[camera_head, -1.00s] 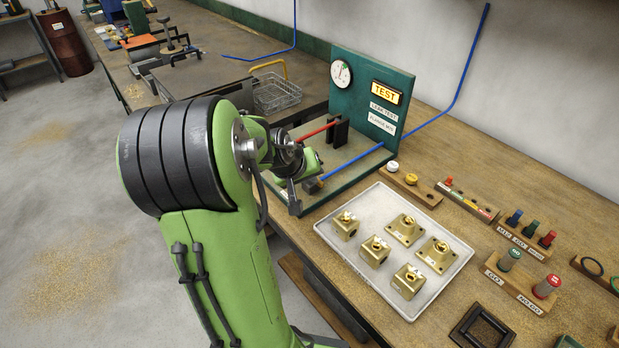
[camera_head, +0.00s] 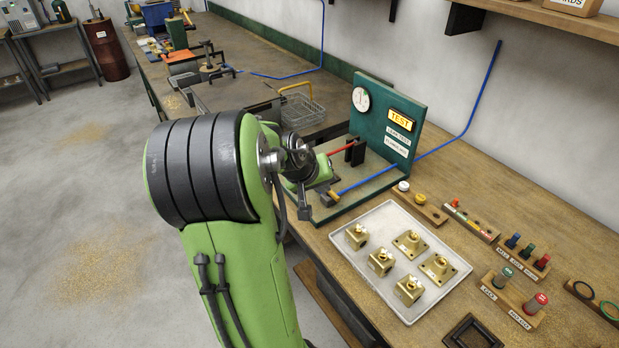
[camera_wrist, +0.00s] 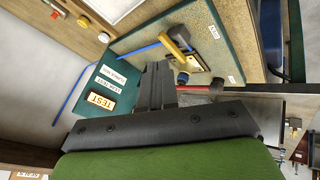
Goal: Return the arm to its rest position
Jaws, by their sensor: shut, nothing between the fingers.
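My gripper (camera_wrist: 158,75) shows in the wrist view with its dark fingers together and nothing between them. The fingers point towards the green leak test stand (camera_wrist: 128,110). The stand carries a dial gauge, a lit TEST sign, a red lever (camera_head: 341,149) and a blue rod. Whether the fingers touch the stand cannot be told.
A pale tray (camera_head: 447,287) with several brass parts lies right of the stand. Wooden racks of plugs (camera_head: 516,296) and a dark square frame (camera_head: 472,333) lie further right. A wire basket (camera_head: 303,110) stands behind my arm. The floor at left (camera_head: 60,200) is open.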

